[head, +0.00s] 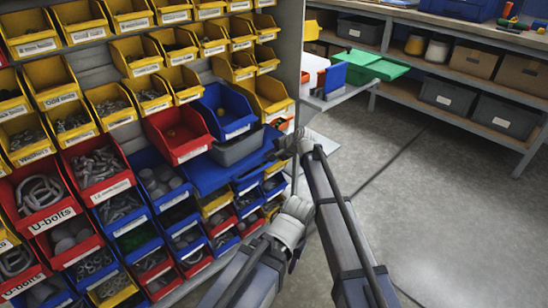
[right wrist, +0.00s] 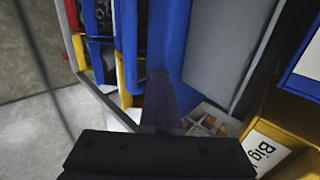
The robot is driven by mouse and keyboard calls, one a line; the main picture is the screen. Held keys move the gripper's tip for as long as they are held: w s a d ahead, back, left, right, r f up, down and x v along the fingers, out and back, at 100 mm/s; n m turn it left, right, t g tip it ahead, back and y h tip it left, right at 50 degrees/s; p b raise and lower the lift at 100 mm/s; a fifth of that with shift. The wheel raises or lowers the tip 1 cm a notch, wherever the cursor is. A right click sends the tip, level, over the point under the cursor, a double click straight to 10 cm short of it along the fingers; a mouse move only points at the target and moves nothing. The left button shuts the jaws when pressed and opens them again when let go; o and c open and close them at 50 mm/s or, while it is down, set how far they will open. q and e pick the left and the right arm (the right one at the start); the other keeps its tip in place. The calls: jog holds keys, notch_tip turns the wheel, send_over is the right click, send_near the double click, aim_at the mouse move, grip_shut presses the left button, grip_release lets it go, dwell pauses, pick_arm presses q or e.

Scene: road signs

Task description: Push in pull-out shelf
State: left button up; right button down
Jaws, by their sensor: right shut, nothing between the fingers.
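The pull-out shelf looks to be the flat blue tray (head: 213,175) that juts from the bin rack below a red bin and a grey bin. Its blue side also fills the middle of the right wrist view (right wrist: 166,38). My right gripper (head: 272,153) is shut and empty at the tray's right end. In the right wrist view its dark fingers (right wrist: 160,90) lie against or just in front of the blue surface; I cannot tell if they touch. My left arm comes in low in the head view, and its fingers cannot be made out.
The rack (head: 92,78) holds rows of yellow, red and blue bins with hardware. The grey bin (head: 237,148) sits just above the tray. A green bin (head: 370,65) stands on a side shelf, with a workbench behind. The floor (head: 445,190) at the right is clear.

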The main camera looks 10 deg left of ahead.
jog(key=shift+w+a, duration=0.1)
jog(key=shift+a, duration=0.05)
dwell(0.3)
jog(key=p+v, duration=0.6)
jog(key=v, duration=0.4)
jog(key=shift+p, duration=0.4)
jog(key=s+d+f+n+g+h, duration=0.2)
jog(key=s+d+h, duration=0.1)
jog(key=s+d, duration=0.7)
jog(key=s+d+f+n+g+h, duration=0.1)
jog(key=s+d+f+n+h, duration=0.15)
jog(key=s+d, duration=0.8)
jog(key=s+d+f+n+g+h, duration=0.2)
jog(key=s+d+n, duration=0.1)
jog(key=s+d, duration=0.7)
jog(key=s+a+r+n+p, duration=0.1)
jog(key=a+r+p, duration=0.2)
jog(key=r+p, duration=0.4)
jog(key=s+a+r+n+h+p, duration=0.1)
jog(key=a+r+p, duration=0.3)
jog(key=r+p, duration=0.4)
jog(key=s+a+r+n+p, duration=0.1)
jog(key=a+r+p, duration=0.2)
jog(key=r+p, duration=0.5)
jog(key=shift+s+a+g, duration=0.4)
